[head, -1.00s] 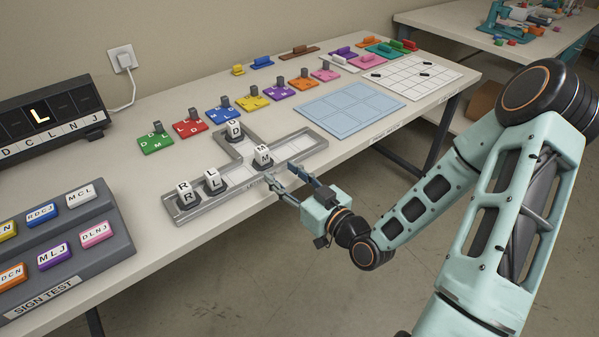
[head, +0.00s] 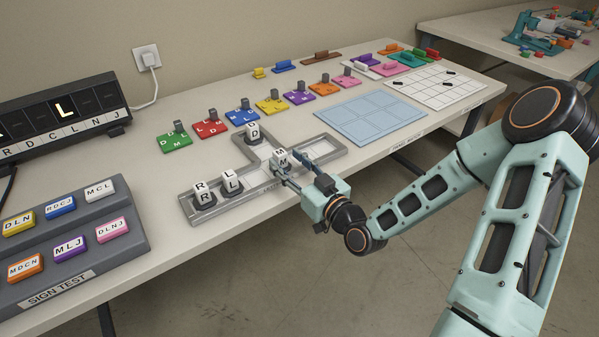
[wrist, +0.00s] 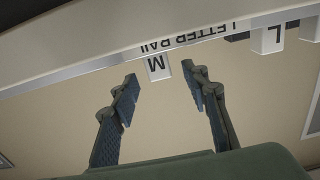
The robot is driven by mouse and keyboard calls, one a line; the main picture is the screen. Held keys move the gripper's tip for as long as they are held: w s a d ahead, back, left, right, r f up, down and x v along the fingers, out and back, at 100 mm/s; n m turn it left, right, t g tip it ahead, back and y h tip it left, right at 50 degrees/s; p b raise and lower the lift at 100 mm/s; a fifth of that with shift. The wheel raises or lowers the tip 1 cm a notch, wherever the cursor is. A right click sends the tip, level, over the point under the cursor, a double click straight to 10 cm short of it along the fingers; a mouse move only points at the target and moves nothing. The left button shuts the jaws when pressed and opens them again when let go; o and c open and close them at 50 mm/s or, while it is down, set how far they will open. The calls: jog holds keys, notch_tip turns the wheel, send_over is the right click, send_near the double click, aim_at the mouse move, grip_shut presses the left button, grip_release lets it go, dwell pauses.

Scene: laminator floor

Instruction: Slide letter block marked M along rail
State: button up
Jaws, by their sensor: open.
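The white letter block marked M (head: 280,157) sits upright in the grey letter rail (head: 222,208), near the junction of its tracks. My gripper (head: 287,167) is open at the rail's front side, with its fingertips close to the M block. In the wrist view, the M block (wrist: 158,68) shows between and just beyond the two parted fingertips (wrist: 160,76). Contact cannot be told. The L block (head: 231,181) and R block (head: 202,194) stand at the rail's left end, and the D block (head: 254,134) stands in the back branch.
Coloured lettered plates (head: 210,128) line the table behind the rail. A blue mat (head: 370,113) lies right of it. The rail's right branch looks empty.

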aim_at(283, 157)
jog(key=shift+x, duration=2.1)
grip_shut()
